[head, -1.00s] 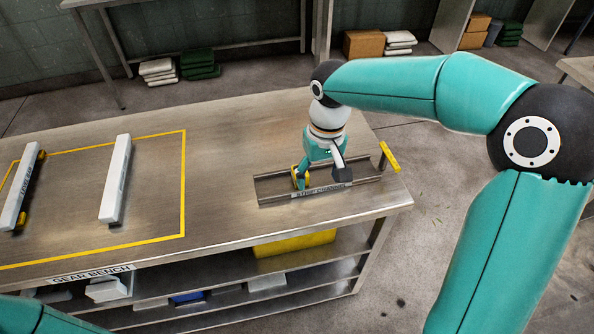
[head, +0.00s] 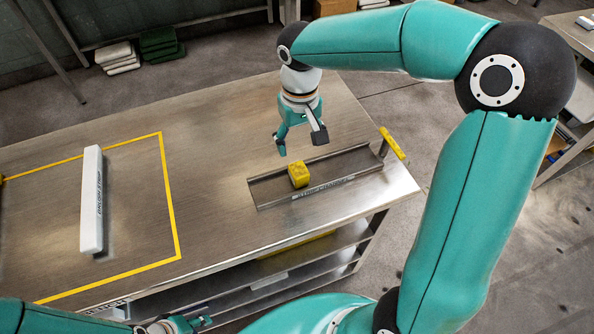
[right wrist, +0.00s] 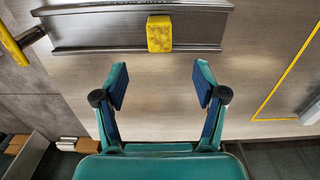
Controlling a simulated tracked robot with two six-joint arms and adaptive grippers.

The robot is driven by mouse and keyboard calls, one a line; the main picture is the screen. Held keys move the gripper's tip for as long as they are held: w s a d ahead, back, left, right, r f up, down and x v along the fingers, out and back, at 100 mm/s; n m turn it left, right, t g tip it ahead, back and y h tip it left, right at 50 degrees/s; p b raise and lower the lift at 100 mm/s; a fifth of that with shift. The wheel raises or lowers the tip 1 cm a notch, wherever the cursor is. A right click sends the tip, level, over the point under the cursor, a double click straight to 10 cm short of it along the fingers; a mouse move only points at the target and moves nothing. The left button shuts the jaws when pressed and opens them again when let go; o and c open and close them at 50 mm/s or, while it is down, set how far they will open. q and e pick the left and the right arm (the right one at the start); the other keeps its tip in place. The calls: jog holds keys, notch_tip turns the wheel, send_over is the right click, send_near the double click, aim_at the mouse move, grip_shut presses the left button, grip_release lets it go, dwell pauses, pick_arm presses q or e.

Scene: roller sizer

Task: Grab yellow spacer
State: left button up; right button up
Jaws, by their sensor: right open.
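A yellow spacer (head: 298,175), a small block, sits in the metal channel (head: 350,165) at the right of the bench. It also shows in the right wrist view (right wrist: 159,33), beyond the fingertips. My right gripper (head: 299,149) is open and empty, above the bench on the far side of the channel and apart from the spacer. Its two fingers (right wrist: 160,86) are spread in the right wrist view, with bare bench between them. My left gripper (head: 178,324) shows only in part at the bottom edge of the head view, and its jaws are unclear.
A white bar (head: 91,200) lies inside the yellow-lined area on the left of the bench (head: 215,150). A yellow handle (head: 392,144) stands at the bench's right edge. Bare bench lies between the lined area and the channel.

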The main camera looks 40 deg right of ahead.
aim_at(300, 170)
notch_tip(300, 170, down, 7)
jog(key=shift+f, duration=0.1)
jog(key=shift+f+p, duration=0.6)
jog(key=shift+f, duration=2.1)
jog(key=c, duration=1.2)
